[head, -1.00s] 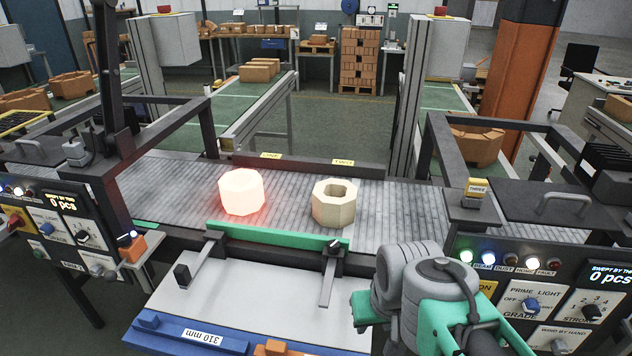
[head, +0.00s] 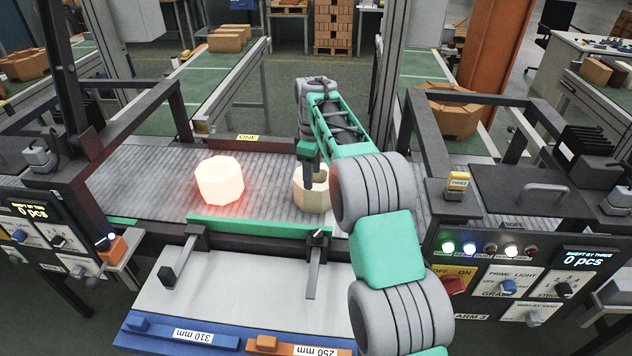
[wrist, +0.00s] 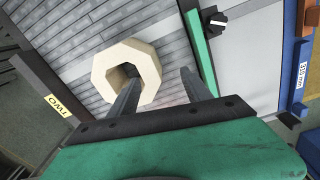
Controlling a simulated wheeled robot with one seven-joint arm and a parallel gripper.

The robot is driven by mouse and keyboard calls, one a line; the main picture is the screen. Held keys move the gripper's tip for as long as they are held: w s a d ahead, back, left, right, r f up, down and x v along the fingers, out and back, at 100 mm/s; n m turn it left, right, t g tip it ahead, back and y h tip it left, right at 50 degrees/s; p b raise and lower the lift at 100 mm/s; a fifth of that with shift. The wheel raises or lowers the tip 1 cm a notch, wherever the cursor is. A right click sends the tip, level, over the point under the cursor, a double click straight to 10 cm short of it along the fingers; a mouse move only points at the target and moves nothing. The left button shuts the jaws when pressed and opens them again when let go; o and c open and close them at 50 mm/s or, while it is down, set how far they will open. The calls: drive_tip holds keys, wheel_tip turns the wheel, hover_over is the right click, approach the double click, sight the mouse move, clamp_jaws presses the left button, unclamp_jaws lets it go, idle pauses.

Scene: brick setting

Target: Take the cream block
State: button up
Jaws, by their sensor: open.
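The cream block (head: 303,196) is an octagonal ring with a hole through its middle, lying on the grey slatted conveyor by the TWO label. My arm hides part of it in the head view. In the wrist view the cream block (wrist: 148,65) shows nearly whole. My gripper (head: 310,165) is over the block. In the wrist view my gripper (wrist: 159,76) is open and empty. One finger appears over the hole and the other outside the block's wall, on the green rail's side. I cannot tell how far down the fingertips reach.
A glowing whitish-pink block (head: 219,182) stands on the conveyor to the left, by the ONE label. A green rail (head: 255,227) runs along the conveyor's near edge. Dark frames and control panels (head: 520,270) flank both sides. The conveyor between the blocks is clear.

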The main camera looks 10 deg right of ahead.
sight(313, 192)
drive_tip(key=shift+n, duration=0.9)
drive_tip(key=w+f, duration=0.1)
drive_tip(key=f, duration=0.1)
drive_tip(key=w+f, duration=0.1)
drive_tip(key=shift+w+f+p, duration=0.2)
drive_tip(key=shift+f+p, duration=0.1)
drive_tip(key=shift+f, duration=0.1)
drive_tip(key=f, duration=0.2)
drive_tip(key=f+p, duration=0.1)
drive_tip(key=f, duration=0.1)
drive_tip(key=d+f+p, duration=0.1)
drive_tip(key=f, duration=0.2)
drive_tip(key=shift+w+f, duration=0.1)
drive_tip(key=shift+c, duration=0.5)
clamp_jaws()
drive_tip(key=shift+w+r, duration=0.15)
drive_tip(key=shift+r, duration=0.05)
